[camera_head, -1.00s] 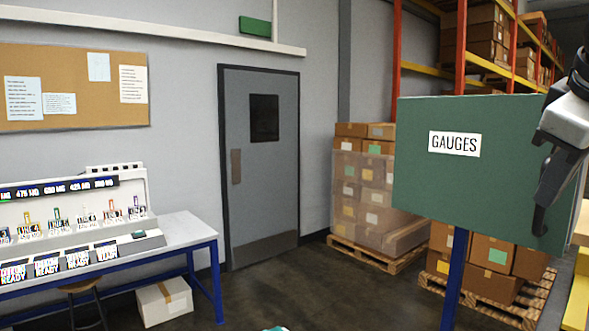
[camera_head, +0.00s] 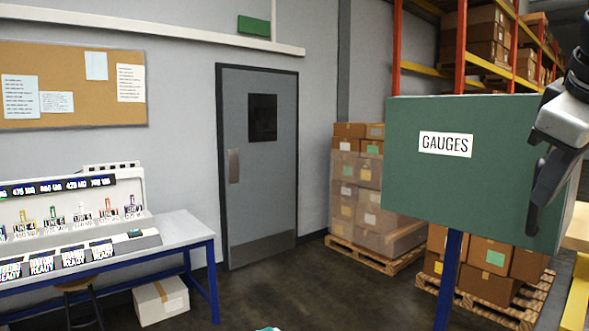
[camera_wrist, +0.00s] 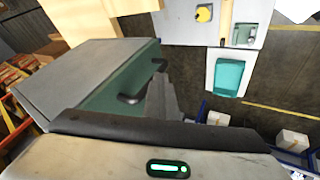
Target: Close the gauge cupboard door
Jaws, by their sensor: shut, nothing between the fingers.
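The gauge cupboard (camera_head: 470,190) is a green box on a blue post at the right in the head view, with a white GAUGES label. In the wrist view its grey top (camera_wrist: 85,72) and a green face (camera_wrist: 112,93) show. Dark handle-like parts (camera_wrist: 130,98) stand on that face, partly hidden by my fingers. My gripper (camera_head: 536,225) is shut and empty, pointing down in front of the panel's right end in the head view. In the wrist view my fingertips (camera_wrist: 160,85) are close to the handle; I cannot tell whether they touch. The door's gap is not clear.
Boxes on pallets (camera_head: 375,258) and orange racking (camera_head: 460,45) stand behind the cupboard. A grey door (camera_head: 262,170) is in the back wall. The floor (camera_head: 330,290) between bench and cupboard is clear.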

